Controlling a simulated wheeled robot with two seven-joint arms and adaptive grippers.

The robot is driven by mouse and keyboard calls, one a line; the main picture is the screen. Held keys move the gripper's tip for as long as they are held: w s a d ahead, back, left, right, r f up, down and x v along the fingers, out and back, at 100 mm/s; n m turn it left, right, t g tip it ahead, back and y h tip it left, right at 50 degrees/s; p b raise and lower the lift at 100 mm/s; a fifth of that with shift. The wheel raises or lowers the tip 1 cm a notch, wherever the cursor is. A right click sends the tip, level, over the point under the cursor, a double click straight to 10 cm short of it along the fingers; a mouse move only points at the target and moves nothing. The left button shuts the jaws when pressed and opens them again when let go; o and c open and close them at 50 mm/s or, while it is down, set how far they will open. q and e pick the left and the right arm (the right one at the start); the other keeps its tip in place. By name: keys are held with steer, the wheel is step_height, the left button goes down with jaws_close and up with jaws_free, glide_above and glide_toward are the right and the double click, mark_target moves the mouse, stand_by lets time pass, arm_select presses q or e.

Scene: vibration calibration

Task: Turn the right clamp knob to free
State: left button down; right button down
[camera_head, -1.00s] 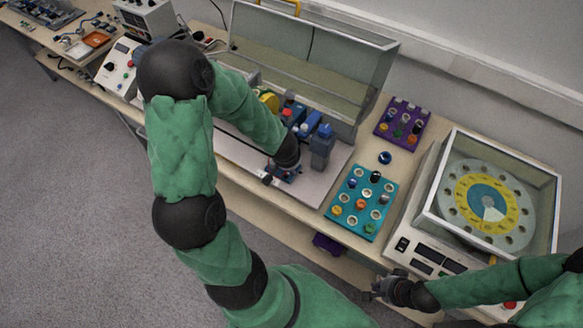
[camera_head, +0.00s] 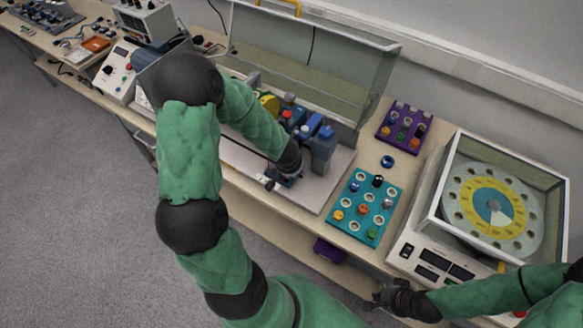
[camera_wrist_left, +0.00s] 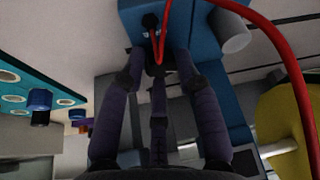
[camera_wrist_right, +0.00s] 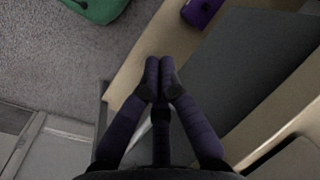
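The clamp fixture with blue blocks (camera_head: 323,145) stands on a pale plate under the raised clear cover. My left gripper (camera_head: 283,180) is low at the front of this fixture, mostly hidden by its own wrist. In the left wrist view its fingers (camera_wrist_left: 160,62) are spread apart beneath a blue block (camera_wrist_left: 198,30). A small black knob-like part (camera_wrist_left: 151,21) shows just beyond and between the fingertips. I cannot tell if they touch it, or which way it is turned. My right gripper (camera_head: 380,295) is shut and empty near the bench's front edge; its fingertips (camera_wrist_right: 158,78) meet.
A teal tray of round parts (camera_head: 346,227) and a purple tray (camera_head: 384,133) lie right of the fixture. A blue ring (camera_head: 387,161) lies between them. A glass-covered dial machine (camera_head: 520,262) stands at right. A red cable (camera_wrist_left: 285,45) crosses near my left fingers.

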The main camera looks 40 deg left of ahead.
arm_select(q)
steer(key=shift+r+n+p, duration=0.1)
steer(key=shift+n+p, duration=0.3)
steer(key=shift+p, duration=0.2)
steer(key=n+g+p, duration=0.1)
steer(key=n+p, duration=0.2)
steer(key=p, duration=0.1)
steer(key=n+g+y+p, duration=0.1)
steer(key=n+p, duration=0.2)
steer(key=p, duration=0.1)
steer(key=n+y+p, duration=0.1)
steer(key=n+p, duration=0.2)
steer(key=p, duration=0.1)
steer(key=shift+w+d+r+g+p, duration=0.15)
steer(key=shift+w+g+p, duration=0.1)
steer(key=shift+g+p, duration=0.15)
steer(key=shift+w+f+n+g+y+p, duration=0.15)
steer(key=shift+n+g+p, duration=0.15)
steer(key=shift+n+p, duration=0.4)
steer(key=shift+s+f+n+g+y+p, duration=0.15)
steer(key=shift+n+g+p, duration=0.15)
steer(key=shift+n+p, duration=0.35)
steer(key=c, duration=0.9)
jaws_free()
steer(key=shift+w, duration=0.1)
